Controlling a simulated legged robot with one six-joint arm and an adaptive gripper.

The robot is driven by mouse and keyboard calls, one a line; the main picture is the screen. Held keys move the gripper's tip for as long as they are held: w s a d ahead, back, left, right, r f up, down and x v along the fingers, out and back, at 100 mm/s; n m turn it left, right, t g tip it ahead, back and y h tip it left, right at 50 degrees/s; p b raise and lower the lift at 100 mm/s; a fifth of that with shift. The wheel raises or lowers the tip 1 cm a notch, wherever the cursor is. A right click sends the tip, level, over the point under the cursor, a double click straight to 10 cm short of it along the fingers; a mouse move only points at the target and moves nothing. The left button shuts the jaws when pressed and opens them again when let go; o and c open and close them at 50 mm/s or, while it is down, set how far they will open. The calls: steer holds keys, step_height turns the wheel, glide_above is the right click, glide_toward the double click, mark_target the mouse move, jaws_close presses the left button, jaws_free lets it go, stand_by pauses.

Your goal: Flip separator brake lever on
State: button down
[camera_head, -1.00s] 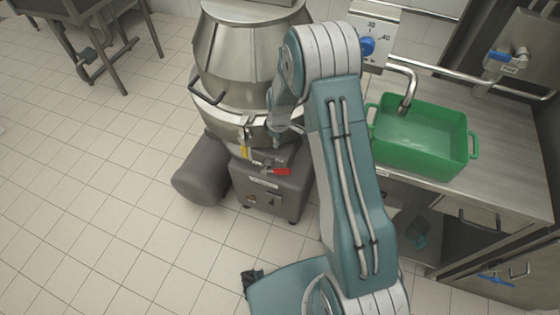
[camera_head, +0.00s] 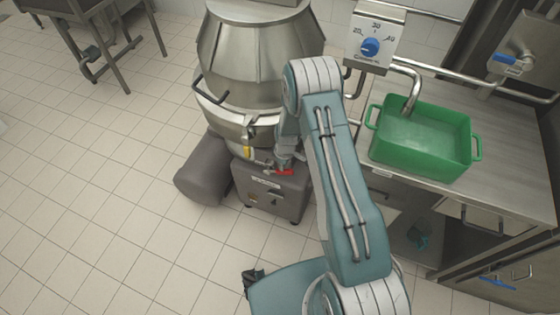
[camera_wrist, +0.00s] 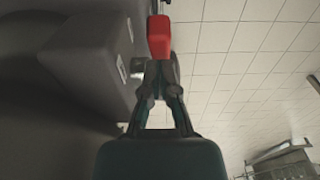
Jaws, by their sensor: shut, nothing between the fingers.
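The separator (camera_head: 255,70) is a large steel drum on a grey base (camera_head: 268,195) in the head view. Its brake lever has a red handle (camera_head: 283,171), at the upper front of the base. In the wrist view the red handle (camera_wrist: 159,37) lies just beyond my fingertips, in line with them. My gripper (camera_wrist: 159,66) is shut and empty, with its tips at or very near the handle's near end; I cannot tell whether they touch. In the head view my gripper (camera_head: 285,160) is small and partly covers the lever.
A grey motor housing (camera_head: 203,170) lies left of the base. At right, a green tub (camera_head: 425,140) stands on a steel counter (camera_head: 500,150), below a dial box (camera_head: 372,40) and a bent tap. The tiled floor (camera_head: 90,200) at left and front is clear.

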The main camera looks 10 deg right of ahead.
mark_target(288, 170)
steer(key=shift+s+d+f, duration=0.25)
steer(key=shift+d+f, duration=0.05)
steer(key=shift+f, duration=0.05)
stand_by(0.5)
steer(key=shift+s+d+f, duration=0.4)
steer(key=shift+d+f, duration=0.15)
steer(key=shift+f, duration=0.25)
step_height(288, 170, down, 8)
steer(key=d, duration=0.1)
steer(key=shift+s+r, duration=0.25)
steer(key=shift+s, duration=0.15)
steer(key=shift+f, duration=0.1)
steer(key=r, duration=1.2)
steer(key=shift+s+d, duration=0.2)
steer(key=shift+d, duration=0.15)
